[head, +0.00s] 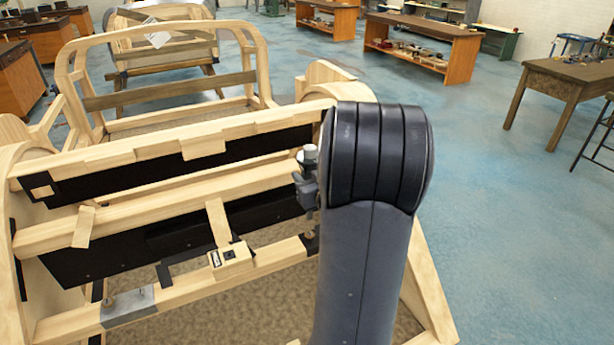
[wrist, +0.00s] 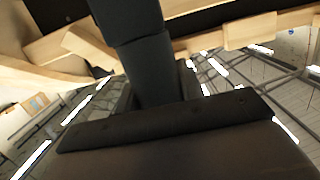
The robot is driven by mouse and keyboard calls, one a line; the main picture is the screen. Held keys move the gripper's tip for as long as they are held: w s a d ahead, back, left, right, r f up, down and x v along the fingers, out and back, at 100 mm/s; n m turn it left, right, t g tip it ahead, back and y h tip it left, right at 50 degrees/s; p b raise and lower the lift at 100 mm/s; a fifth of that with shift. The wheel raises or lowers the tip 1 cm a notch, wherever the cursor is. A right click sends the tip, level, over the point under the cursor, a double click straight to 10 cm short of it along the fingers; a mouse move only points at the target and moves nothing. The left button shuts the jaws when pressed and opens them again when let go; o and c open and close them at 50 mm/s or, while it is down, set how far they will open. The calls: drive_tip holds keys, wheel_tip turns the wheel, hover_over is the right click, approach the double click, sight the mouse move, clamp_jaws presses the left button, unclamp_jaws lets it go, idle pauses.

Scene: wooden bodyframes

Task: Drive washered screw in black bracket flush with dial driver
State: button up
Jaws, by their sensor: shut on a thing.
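My gripper (head: 307,188) shows only in part at the left edge of my arm, over the right end of the wooden frame. It is shut on a grey upright tool with a pale round top, which looks like the dial driver (head: 310,153). Below it, a small black bracket (head: 311,244) sits at the right end of the front rail, with a small brassy spot on it that may be the washered screw (head: 309,234). Whether the driver touches the screw cannot be told. The wrist view shows a dark cylinder (wrist: 150,60) above a black bar; the screw is not visible there.
The wooden bodyframe (head: 170,215) with black panels fills the left and middle. A metal plate (head: 140,308) and a small wooden block (head: 231,261) sit on its front rail. Another frame (head: 165,85) stands behind. Open blue floor (head: 500,200) lies right, with workbenches farther off.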

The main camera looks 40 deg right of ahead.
drive_tip(key=shift+f+b, duration=2.4)
drive_tip(key=shift+f, duration=0.35)
drive_tip(key=shift+f+b, duration=0.9)
drive_tip(key=shift+b, duration=0.3)
idle(4.1)
